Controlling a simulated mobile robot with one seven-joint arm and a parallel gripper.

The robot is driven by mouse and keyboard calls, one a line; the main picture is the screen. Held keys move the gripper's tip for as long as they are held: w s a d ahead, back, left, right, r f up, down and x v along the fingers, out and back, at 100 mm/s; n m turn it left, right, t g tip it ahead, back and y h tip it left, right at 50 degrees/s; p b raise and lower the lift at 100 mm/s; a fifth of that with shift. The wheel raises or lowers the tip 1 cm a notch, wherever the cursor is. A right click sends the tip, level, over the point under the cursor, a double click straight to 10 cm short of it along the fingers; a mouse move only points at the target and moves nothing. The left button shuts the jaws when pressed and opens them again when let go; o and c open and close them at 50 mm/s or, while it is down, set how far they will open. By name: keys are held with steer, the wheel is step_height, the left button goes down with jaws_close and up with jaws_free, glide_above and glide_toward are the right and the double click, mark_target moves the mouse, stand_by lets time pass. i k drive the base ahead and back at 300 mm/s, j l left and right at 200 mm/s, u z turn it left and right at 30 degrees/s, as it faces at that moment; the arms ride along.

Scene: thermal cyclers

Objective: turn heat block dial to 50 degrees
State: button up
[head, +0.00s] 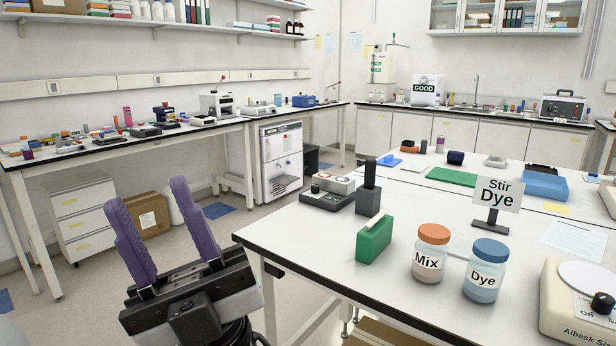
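My gripper (146,194) is at the lower left, with two purple fingers pointing up and spread apart. It is open and empty, over the floor to the left of the near white bench (400,275). I cannot pick out a heat block with certainty. A small dark device with a pale top (328,190) sits on the near bench's left part, with a small dark knob on it; its markings are too small to read. A cream stirrer (565,310) with a black dial (602,303) is cut off at the right edge.
On the near bench stand a green block (374,241), a dark upright block (369,190), the Mix jar (430,253), the Dye jar (485,272) and the Stir Dye sign (498,192). A left wall bench (95,153) holds several instruments. Floor between the benches is clear.

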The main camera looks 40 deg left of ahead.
mark_target(314, 187)
steer(key=i+j, duration=0.1)
steer(key=j, duration=0.3)
steer(key=i+j, duration=0.1)
steer(key=j, duration=0.35)
steer(key=i+j, duration=0.1)
steer(key=j, duration=0.3)
steer(key=i+j, duration=0.1)
steer(key=j, duration=0.3)
steer(key=i+j, duration=0.1)
steer(key=j, duration=0.35)
steer(key=i+j, duration=0.1)
steer(key=j, duration=0.25)
steer(key=i+j, duration=0.15)
steer(key=j, duration=0.15)
steer(key=i+j, duration=0.1)
steer(key=j, duration=0.25)
steer(key=i+j, duration=0.4)
steer(key=j, duration=0.1)
